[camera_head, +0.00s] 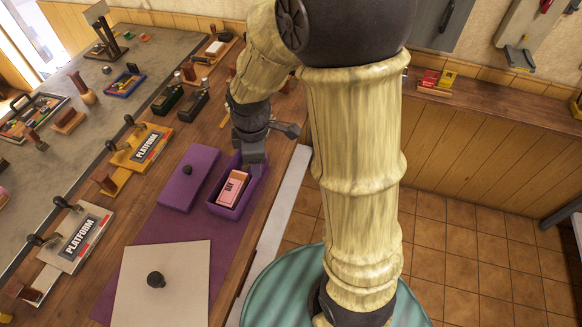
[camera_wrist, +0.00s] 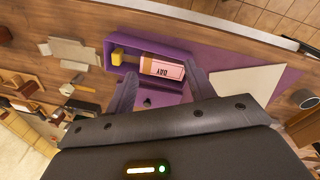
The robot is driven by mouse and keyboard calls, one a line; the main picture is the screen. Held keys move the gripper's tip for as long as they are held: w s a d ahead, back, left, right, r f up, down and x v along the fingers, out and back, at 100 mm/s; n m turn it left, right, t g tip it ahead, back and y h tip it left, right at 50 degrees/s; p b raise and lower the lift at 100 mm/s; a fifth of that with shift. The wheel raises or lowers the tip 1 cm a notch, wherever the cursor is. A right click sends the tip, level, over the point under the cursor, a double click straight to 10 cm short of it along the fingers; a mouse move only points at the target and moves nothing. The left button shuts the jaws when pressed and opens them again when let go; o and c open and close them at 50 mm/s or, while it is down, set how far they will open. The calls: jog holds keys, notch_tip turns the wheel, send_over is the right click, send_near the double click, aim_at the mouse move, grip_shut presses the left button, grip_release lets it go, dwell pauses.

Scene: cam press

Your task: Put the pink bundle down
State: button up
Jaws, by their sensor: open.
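The pink bundle (camera_head: 231,188), with dark lettering on a pale label, lies flat in an open purple box (camera_head: 215,209). In the wrist view the bundle (camera_wrist: 163,69) lies lengthwise in the box (camera_wrist: 178,43), with a yellow piece (camera_wrist: 121,56) at its left end. My gripper (camera_head: 254,168) is over the far right part of the box in the head view. In the wrist view my gripper (camera_wrist: 160,82) has its fingers spread wide and nothing is held between them. Whether a finger touches the bundle or box cannot be told.
A purple lid (camera_head: 186,181) with a black knob lies left of the box. A pale square panel (camera_head: 180,297) with a black knob lies in front. Platform-labelled stamp presses (camera_head: 147,147) stand to the left. The tiled floor (camera_head: 455,240) lies right of the bench edge.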

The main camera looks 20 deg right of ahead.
jog(key=s+d+r+m+t, duration=0.1)
jog(key=s+d+m, duration=0.5)
jog(key=m, duration=0.9)
jog(key=shift+s+r, duration=0.35)
jog(key=shift+s, duration=0.4)
